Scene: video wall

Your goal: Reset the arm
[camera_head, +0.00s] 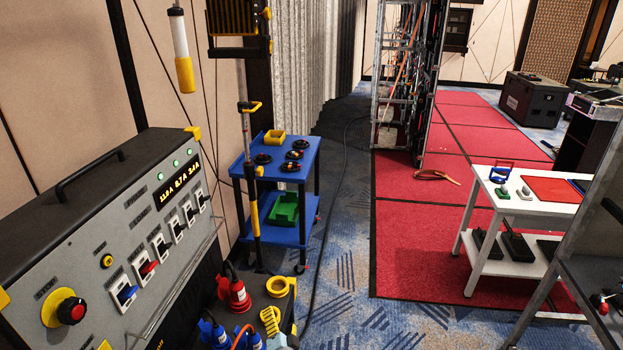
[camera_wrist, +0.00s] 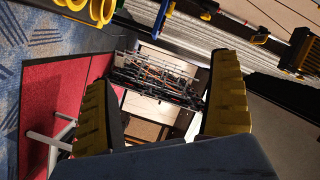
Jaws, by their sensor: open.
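My gripper (camera_wrist: 162,72) shows in the wrist view as two dark fingers with ribbed yellow pads. The fingers are wide apart, with nothing between them. They stand free in the air, with the red floor and a rack structure (camera_wrist: 155,75) far behind them. The wrist view is strongly tilted. I cannot make out my arm for sure in the head view.
A grey control panel (camera_head: 122,250) with switches stands close at left. Connectors (camera_head: 233,293) and a yellow ring (camera_head: 281,287) are low in front. A blue cart (camera_head: 300,160) stands behind, a white table (camera_head: 520,205) at right. Red floor (camera_head: 410,240) between is mostly clear.

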